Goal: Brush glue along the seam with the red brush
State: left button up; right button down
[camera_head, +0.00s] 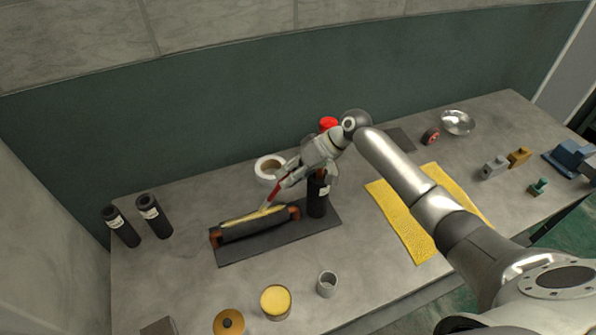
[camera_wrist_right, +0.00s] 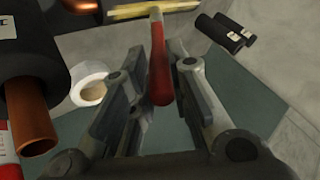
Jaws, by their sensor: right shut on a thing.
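My right gripper (camera_head: 288,176) is shut on the red brush (camera_head: 274,191), which also shows between the fingers in the right wrist view (camera_wrist_right: 159,72). The brush slants down to the left, its pale tip at the yellow seam strip (camera_head: 244,217) on the black foam sleeve (camera_head: 258,228). I cannot tell whether the tip touches. The sleeve lies around a copper pipe (camera_head: 294,212) on a dark mat (camera_head: 279,245). The yellow strip is at the top of the wrist view (camera_wrist_right: 150,10). My left gripper is not in view.
An upright black cylinder (camera_head: 317,197) stands close to my right gripper. A white tape roll (camera_head: 269,167) sits behind the sleeve. A yellow-topped tin (camera_head: 275,301) and grey cup (camera_head: 327,284) are in front. A yellow cloth (camera_head: 399,217) lies right.

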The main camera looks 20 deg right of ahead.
jog(key=a, duration=1.1)
jog(key=shift+a+f, duration=0.15)
jog(key=shift+f, duration=0.05)
dwell(0.7)
notch_tip(320, 180, up, 6)
dwell(0.6)
notch_tip(320, 180, up, 3)
dwell(0.7)
jog(key=shift+f, duration=0.1)
dwell(0.5)
